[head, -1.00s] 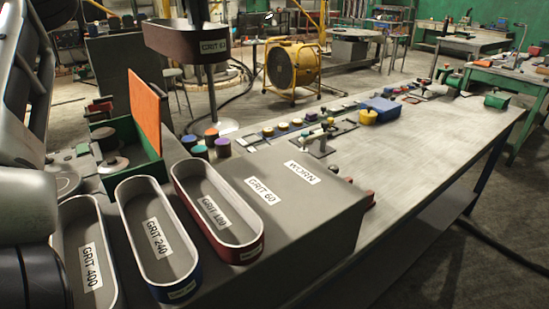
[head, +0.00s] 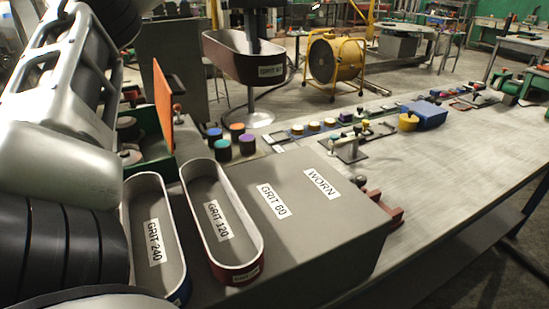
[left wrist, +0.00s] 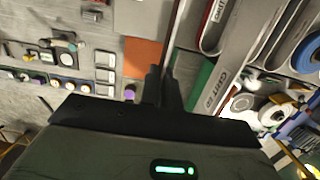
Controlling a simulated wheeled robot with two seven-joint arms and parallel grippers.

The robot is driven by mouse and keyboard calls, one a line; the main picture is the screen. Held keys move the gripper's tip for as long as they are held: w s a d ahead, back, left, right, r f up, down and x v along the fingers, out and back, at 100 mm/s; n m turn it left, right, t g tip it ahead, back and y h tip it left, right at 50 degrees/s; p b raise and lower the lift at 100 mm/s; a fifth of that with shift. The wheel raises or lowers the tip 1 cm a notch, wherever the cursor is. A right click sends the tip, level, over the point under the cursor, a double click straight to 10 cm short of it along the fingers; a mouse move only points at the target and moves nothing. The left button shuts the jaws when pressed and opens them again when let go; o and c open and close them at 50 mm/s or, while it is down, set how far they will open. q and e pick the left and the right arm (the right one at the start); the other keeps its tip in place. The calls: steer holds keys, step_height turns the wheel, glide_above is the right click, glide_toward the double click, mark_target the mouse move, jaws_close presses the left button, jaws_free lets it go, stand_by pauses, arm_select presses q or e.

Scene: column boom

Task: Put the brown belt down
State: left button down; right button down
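The brown belt (head: 222,60) is a dark red-brown oval loop with a white "GRIT" label, its last figures hard to read. It hangs in the air at the upper middle of the head view, beyond the grey block. My left gripper (head: 252,44) reaches down from the top edge and is shut on the belt's wall. In the left wrist view its fingers (left wrist: 162,88) are close together, with a dark strip, probably the belt edge-on, running up from them. The grey block's top (head: 318,225) has bare areas labelled "GRIT 60" and "WORN". My right gripper is not in view.
A red-rimmed belt (head: 249,268) stands at "GRIT 120" and a blue one (head: 181,293) at "GRIT 240". An upright orange panel (head: 164,108) rises from a green tray (head: 152,157). Several coloured discs (head: 223,150) stand behind the block.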

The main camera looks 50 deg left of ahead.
arm_select(q)
step_height(320, 180, down, 8)
steer(key=s+d+f, duration=0.1)
steer(key=d+f, duration=0.2)
steer(key=d, duration=0.1)
steer(key=s+d+f, duration=0.1)
steer(key=d+f, duration=0.2)
steer(key=d, duration=0.1)
steer(key=s+d+f, duration=0.1)
steer(key=d+f, duration=0.2)
steer(key=d, duration=0.1)
steer(key=shift+s+d+f, duration=0.15)
steer(key=shift+s+f, duration=0.1)
steer(key=shift+s, duration=0.1)
steer(key=shift+d+f, duration=0.15)
steer(key=shift+f, duration=0.05)
steer(key=f, duration=0.3)
steer(key=shift+s+d, duration=0.2)
steer(key=shift+d, duration=0.2)
steer(key=shift+f, duration=0.5)
steer(key=c, duration=1.6)
jaws_free()
steer(key=shift+f, duration=0.1)
